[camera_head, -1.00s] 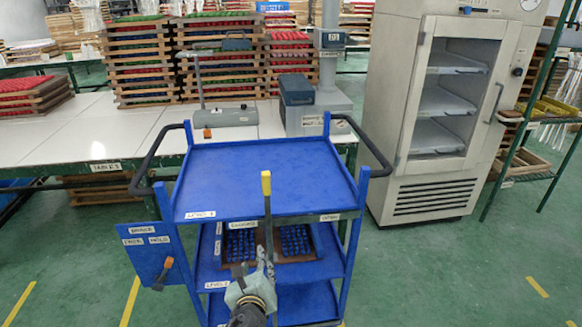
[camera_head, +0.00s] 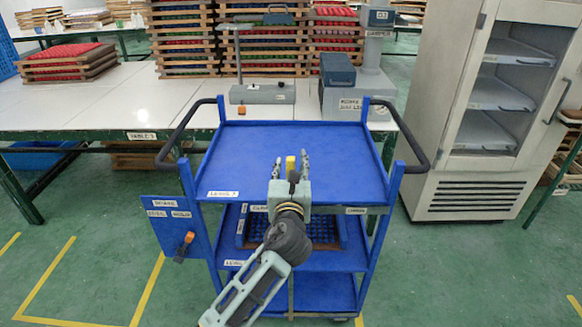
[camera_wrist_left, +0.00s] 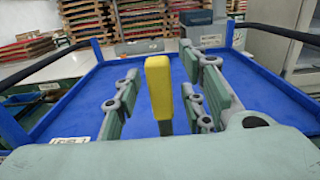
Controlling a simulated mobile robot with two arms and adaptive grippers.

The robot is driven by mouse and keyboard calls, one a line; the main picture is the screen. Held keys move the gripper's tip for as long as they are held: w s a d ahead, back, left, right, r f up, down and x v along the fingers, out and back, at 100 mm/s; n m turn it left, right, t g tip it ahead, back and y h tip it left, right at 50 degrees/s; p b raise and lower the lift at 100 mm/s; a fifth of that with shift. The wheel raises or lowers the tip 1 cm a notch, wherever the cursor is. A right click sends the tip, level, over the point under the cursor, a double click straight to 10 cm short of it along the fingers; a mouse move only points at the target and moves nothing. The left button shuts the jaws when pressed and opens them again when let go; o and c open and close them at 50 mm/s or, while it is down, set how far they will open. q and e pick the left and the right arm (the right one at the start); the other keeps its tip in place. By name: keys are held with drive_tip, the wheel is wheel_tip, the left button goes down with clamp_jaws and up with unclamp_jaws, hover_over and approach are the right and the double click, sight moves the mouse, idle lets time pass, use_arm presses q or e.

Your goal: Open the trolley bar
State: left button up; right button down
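The blue trolley (camera_head: 245,165) stands in front of me with its flat top shelf and lower shelves. The trolley bar has a yellow upper end (camera_head: 290,166) at the trolley's front; most of the bar below is hidden behind my left gripper and arm. My left gripper (camera_head: 291,162) points away from me, with one finger on each side of the yellow end. In the left wrist view the yellow bar end (camera_wrist_left: 158,90) stands upright between the spread fingers, with gaps on both sides. My right gripper is not in view.
Black side handles (camera_head: 176,132) stick out from the trolley. A blue side panel with an orange-handled tool (camera_head: 185,242) hangs at its left. A white-topped table (camera_head: 110,100) stands behind, and a cabinet (camera_head: 480,120) at the right.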

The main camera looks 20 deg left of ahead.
use_arm(q)
clamp_jaws()
idle(0.4)
